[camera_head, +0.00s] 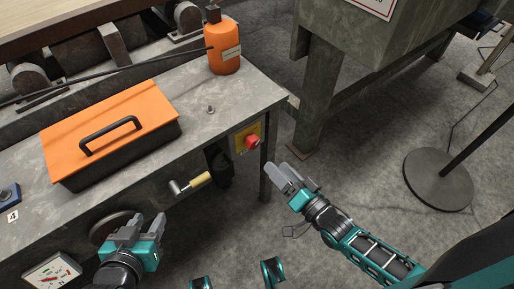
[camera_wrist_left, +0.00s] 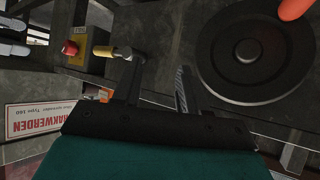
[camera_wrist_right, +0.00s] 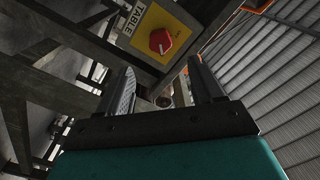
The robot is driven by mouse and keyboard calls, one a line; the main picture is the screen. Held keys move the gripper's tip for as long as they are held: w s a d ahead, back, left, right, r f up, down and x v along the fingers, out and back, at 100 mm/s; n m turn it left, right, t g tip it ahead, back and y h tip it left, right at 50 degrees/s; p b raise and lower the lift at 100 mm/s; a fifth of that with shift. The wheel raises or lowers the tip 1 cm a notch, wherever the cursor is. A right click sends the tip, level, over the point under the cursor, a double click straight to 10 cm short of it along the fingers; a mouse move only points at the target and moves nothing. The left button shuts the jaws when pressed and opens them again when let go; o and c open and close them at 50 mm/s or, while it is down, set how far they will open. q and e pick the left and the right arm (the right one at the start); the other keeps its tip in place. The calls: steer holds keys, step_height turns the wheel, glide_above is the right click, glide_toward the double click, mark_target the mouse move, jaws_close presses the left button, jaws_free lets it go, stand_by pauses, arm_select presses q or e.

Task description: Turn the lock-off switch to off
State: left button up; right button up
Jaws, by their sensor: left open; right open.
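The lock-off switch is a red knob (camera_head: 252,142) on a yellow plate (camera_head: 241,137), on the front of the grey bench near its right corner. In the right wrist view the red knob (camera_wrist_right: 160,41) sits on the yellow plate beside a label reading TABLE. My right gripper (camera_head: 290,181) is open and empty, to the right of and below the knob, apart from it. In the left wrist view the red knob (camera_wrist_left: 69,48) shows at the upper left. My left gripper (camera_head: 141,232) is open and empty in front of the bench, near a dark handwheel (camera_head: 113,226).
An orange toolbox (camera_head: 110,125) and an orange bottle (camera_head: 225,62) stand on the bench top. A round stand base (camera_head: 438,180) is on the floor at right.

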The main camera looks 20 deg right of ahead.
mark_target(256, 145)
steer(key=b+x, duration=0.1)
steer(key=x, duration=0.9)
steer(key=shift+a+b, duration=0.1)
steer(key=shift+b, duration=0.3)
arm_select(q)
steer(key=f, duration=0.2)
steer(key=shift+s+a+f, duration=0.15)
steer(key=shift+s+f, duration=0.1)
steer(key=shift+f, duration=0.1)
steer(key=shift+w+r, duration=0.1)
arm_select(e)
steer(key=c, duration=1.1)
